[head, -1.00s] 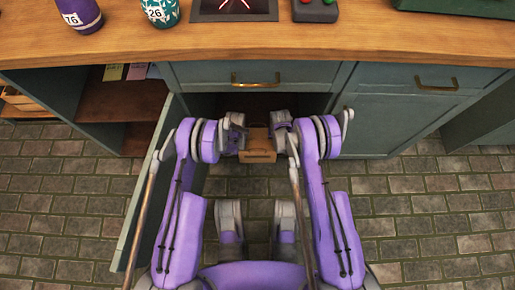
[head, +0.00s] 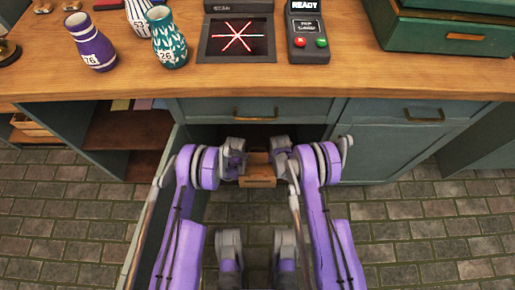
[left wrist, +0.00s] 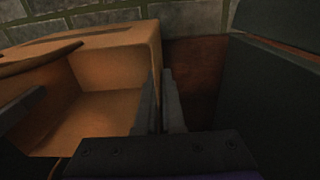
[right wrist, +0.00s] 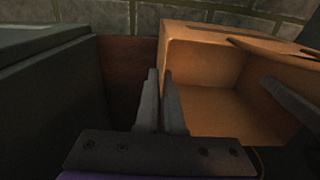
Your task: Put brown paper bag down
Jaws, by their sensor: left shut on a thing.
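In the left wrist view the fingers (left wrist: 160,105) are shut on one side wall of the bag (left wrist: 100,65). In the right wrist view the fingers (right wrist: 160,105) close on the opposite wall of the bag (right wrist: 205,65). The bag's inside is visible and looks empty. Whether its bottom touches anything is hidden.
An open cabinet door (head: 150,225) stands to the left of my left arm. Vases, including a purple one (head: 92,42) and a teal one (head: 166,38), a screen device (head: 238,38) and a button box (head: 308,32) stand on the wooden counter (head: 390,75) above. The floor is brick-patterned.

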